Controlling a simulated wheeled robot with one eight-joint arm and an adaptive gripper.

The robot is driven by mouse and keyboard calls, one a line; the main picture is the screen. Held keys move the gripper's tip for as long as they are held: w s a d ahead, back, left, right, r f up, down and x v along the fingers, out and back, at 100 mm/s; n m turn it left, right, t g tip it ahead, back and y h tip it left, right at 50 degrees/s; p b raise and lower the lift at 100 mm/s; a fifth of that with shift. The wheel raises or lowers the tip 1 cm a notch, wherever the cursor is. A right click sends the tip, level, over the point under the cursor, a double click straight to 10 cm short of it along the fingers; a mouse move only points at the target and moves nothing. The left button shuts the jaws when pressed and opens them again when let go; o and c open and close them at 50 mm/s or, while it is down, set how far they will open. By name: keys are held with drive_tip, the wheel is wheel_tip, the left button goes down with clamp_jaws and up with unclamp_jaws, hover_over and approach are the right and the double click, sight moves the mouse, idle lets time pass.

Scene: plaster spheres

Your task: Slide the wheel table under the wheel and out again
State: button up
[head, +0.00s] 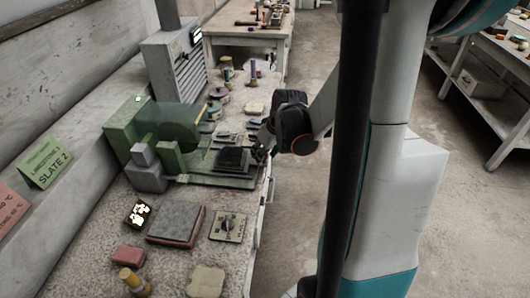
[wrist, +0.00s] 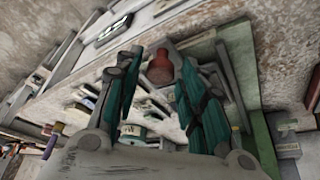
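The green grinding machine (head: 127,128) stands on the bench, with its wheel covered or seen as a dark green disc (head: 182,122). The wheel table (head: 233,159) looks like a dark flat block on the machine's green bed, to the right of and below the disc. My gripper (head: 262,150) is at the right end of the bed, beside the table, and partly hidden by its own wrist. In the wrist view my gripper (wrist: 160,65) has its fingers apart, with a red-brown knob (wrist: 161,67) between or just beyond their tips. I cannot tell whether they touch it.
A grey-topped plate (head: 177,222), a square dial plate (head: 229,226) and small blocks lie at the bench front. Jars and pads sit behind the machine.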

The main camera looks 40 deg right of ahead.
sight(226, 153)
clamp_jaws()
drive_tip(key=w+a, duration=0.8)
drive_tip(key=w, duration=0.1)
drive_tip(key=shift+w+a, duration=0.15)
drive_tip(key=shift+o, duration=2.2)
unclamp_jaws()
drive_tip(key=v, duration=1.2)
drive_tip(key=shift+c, duration=0.3)
